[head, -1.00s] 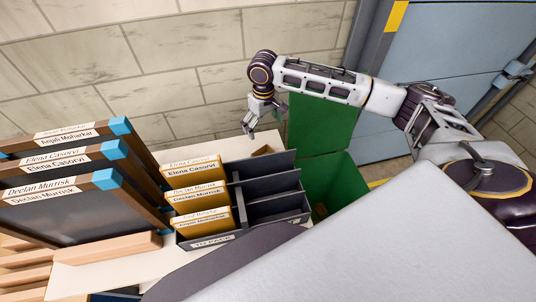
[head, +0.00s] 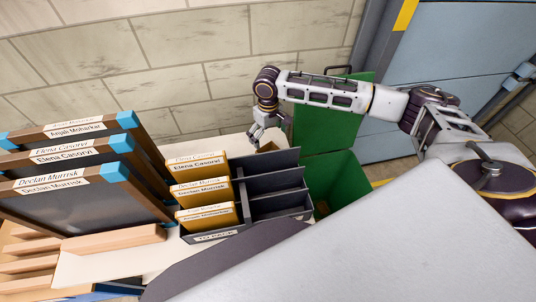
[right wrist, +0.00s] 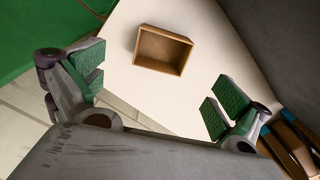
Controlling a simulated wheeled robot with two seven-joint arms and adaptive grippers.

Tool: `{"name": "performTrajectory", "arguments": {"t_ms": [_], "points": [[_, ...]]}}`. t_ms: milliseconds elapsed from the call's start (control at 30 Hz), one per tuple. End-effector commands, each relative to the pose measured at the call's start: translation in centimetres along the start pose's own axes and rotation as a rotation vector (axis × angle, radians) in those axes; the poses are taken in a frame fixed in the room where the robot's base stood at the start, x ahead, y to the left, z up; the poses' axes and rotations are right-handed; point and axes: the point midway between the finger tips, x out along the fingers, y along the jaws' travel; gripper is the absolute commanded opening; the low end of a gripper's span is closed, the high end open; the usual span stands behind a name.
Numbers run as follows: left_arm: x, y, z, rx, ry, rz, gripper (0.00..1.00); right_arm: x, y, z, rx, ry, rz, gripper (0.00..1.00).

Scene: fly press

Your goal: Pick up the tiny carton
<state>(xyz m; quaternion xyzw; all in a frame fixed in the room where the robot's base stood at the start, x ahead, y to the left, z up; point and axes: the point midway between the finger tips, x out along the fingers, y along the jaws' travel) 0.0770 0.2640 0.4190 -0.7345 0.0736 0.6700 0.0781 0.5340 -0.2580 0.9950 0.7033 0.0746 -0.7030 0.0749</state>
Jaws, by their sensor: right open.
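The tiny carton is a small open-topped brown box (right wrist: 163,50) on the pale tabletop (right wrist: 120,70) in the right wrist view. In the head view only part of the carton (head: 268,147) shows, beside and partly behind my right gripper. My right gripper (head: 262,138) is over the back of the table, fingers pointing down. In the right wrist view my right gripper (right wrist: 155,85) has its green-padded fingers wide apart with nothing between them. The carton lies ahead of the fingertips, untouched. My left gripper is not in view.
A dark divided bin (head: 277,185) holds several yellow name-labelled boxes (head: 200,190) close by the carton. Framed screens with blue corners (head: 75,195) stand at the left. A green bin with its lid up (head: 335,180) is right of the table. A brick wall is behind.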

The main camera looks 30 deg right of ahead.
Motion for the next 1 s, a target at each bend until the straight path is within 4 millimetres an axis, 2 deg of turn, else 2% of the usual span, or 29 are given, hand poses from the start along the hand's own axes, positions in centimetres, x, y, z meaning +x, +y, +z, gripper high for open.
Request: {"name": "performTrajectory", "arguments": {"t_ms": [100,300,800,1000], "points": [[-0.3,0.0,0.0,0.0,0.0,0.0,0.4,1.6,0.0,0.1,0.0,-0.003,0.0,1.0],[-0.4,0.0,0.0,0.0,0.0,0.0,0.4,3.5,-0.1,0.1,0.0,-0.002,0.0,1.0],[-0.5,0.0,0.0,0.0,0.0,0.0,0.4,4.1,0.0,0.1,0.0,-0.001,0.0,1.0],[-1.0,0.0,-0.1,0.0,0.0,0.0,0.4,5.3,-0.1,0.2,0.0,-0.002,0.0,1.0]]}}
